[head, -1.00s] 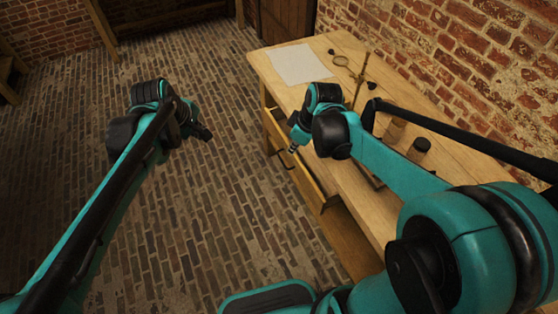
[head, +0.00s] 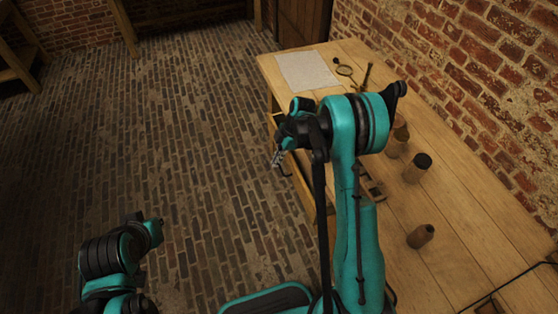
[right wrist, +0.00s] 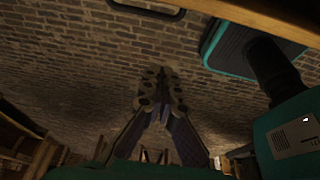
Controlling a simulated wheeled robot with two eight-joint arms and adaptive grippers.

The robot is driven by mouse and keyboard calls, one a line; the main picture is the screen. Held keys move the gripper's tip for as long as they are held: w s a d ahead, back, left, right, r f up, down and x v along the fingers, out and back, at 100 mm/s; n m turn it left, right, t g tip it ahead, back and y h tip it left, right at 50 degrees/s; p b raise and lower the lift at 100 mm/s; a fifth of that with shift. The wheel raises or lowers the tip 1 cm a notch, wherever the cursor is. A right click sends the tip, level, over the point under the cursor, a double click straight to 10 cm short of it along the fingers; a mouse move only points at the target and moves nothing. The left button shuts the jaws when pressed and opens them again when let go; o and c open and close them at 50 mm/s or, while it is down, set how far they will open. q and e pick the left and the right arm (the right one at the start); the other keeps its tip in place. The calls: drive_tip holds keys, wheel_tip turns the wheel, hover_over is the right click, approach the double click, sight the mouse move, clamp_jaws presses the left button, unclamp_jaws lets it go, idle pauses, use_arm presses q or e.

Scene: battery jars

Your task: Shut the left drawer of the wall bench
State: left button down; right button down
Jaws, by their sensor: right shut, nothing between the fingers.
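The wooden wall bench (head: 440,235) runs along the brick wall at the right in the head view. Its left drawer (head: 302,184) is at the bench's far end, with a dark handle (head: 285,170) on its front. The drawer seems to stand a little out; my right arm hides much of it, so I cannot tell how far. My right gripper (head: 277,158) is shut and empty, close by the handle; contact is unclear. Its closed fingers also show in the right wrist view (right wrist: 161,88). My left arm is folded low at left, with no fingers showing.
A paper sheet (head: 307,70), a magnifying glass (head: 345,71) and dark-capped jars (head: 417,168) are on the benchtop. Another jar (head: 420,236) stands nearer. The brick floor (head: 190,130) left of the bench is clear.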

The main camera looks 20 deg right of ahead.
wheel_tip(320, 180, down, 7)
drive_tip(key=d+b, duration=0.1)
drive_tip(key=b, duration=0.2)
drive_tip(key=shift+d, duration=0.25)
drive_tip(key=shift+f, duration=0.1)
drive_tip(key=d+b, duration=0.1)
drive_tip(key=d, duration=0.6)
drive_tip(key=shift+w+d, duration=0.1)
drive_tip(key=shift+w, duration=0.05)
